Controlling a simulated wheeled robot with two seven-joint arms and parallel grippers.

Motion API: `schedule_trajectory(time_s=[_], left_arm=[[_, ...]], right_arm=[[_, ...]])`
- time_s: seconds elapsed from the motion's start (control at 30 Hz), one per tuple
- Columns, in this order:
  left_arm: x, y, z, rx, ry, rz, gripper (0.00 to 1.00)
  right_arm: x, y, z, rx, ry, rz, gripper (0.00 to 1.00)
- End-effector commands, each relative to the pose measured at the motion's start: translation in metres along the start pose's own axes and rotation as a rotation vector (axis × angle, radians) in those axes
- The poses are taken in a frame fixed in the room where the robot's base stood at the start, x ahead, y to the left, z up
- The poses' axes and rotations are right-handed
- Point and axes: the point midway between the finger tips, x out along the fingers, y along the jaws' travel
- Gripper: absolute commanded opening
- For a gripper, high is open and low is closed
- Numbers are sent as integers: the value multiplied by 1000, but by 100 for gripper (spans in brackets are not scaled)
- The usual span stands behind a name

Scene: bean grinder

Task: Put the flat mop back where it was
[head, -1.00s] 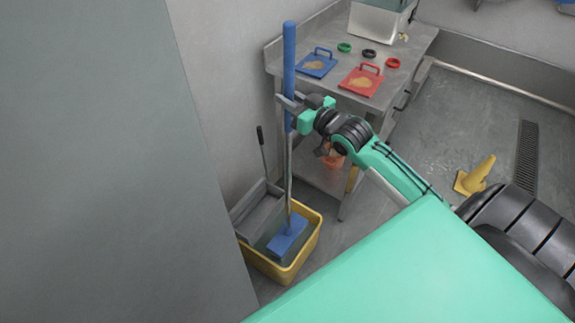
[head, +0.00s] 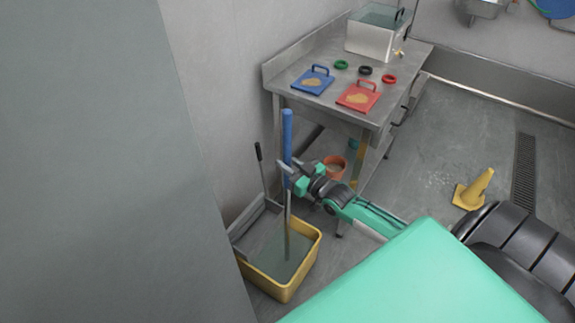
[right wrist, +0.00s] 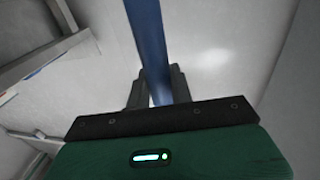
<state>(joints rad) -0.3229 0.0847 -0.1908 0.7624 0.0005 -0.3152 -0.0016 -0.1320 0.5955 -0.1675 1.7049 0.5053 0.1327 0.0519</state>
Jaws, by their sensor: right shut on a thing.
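The flat mop (head: 287,130) stands nearly upright in the yellow bucket (head: 285,292), its blue upper handle rising above the rim. Its grey lower pole goes down into the grey-green water, and the blue mop head is hidden below the surface. My right gripper (head: 286,168) is shut around the blue part of the handle. In the right wrist view the blue handle (right wrist: 150,45) passes between the two dark fingers (right wrist: 157,90). My left gripper is not in view.
A grey wringer with a black lever (head: 259,152) sits at the bucket's left side. A steel table (head: 325,110) with blue and red boards stands behind. A grey wall surface fills the left.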

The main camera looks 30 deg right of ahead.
Motion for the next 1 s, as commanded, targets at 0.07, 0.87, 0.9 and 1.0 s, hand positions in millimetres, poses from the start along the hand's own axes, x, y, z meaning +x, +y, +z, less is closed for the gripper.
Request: schedule_trajectory(time_s=[0.07, 0.87, 0.9, 1.0], left_arm=[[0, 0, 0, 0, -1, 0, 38], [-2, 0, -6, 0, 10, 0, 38], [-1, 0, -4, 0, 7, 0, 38], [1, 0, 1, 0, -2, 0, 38]], right_arm=[[0, 0, 6, -1, 3, 0, 0], [0, 0, 7, 0, 1, 0, 44], [-2, 0, 8, 0, 0, 0, 44], [-11, 0, 10, 0, -1, 0, 44]])
